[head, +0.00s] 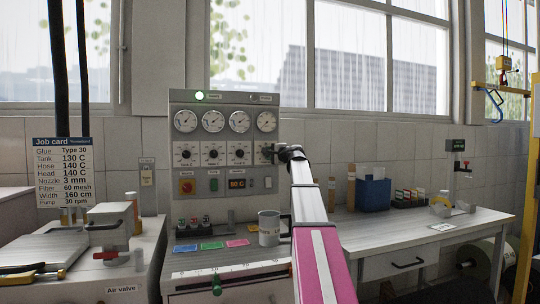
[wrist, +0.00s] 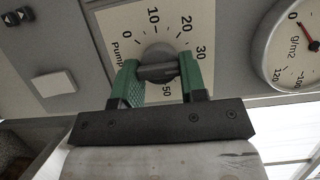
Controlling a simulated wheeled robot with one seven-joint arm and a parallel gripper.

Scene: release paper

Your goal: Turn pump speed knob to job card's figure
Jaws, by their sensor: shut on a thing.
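The job card (head: 62,172) hangs at the left in the head view and its bottom line reads Pump 30 rpm. In the head view my gripper (head: 283,152) reaches the right end of the knob row and mostly hides this knob.
The control panel (head: 223,103) carries several round gauges above the knobs and a red button (head: 186,187) below. A g/m2 gauge (wrist: 298,45) is close to my gripper. A grey mug (head: 269,232) stands on the bench beneath. A blue bin (head: 374,193) stands right of my arm.

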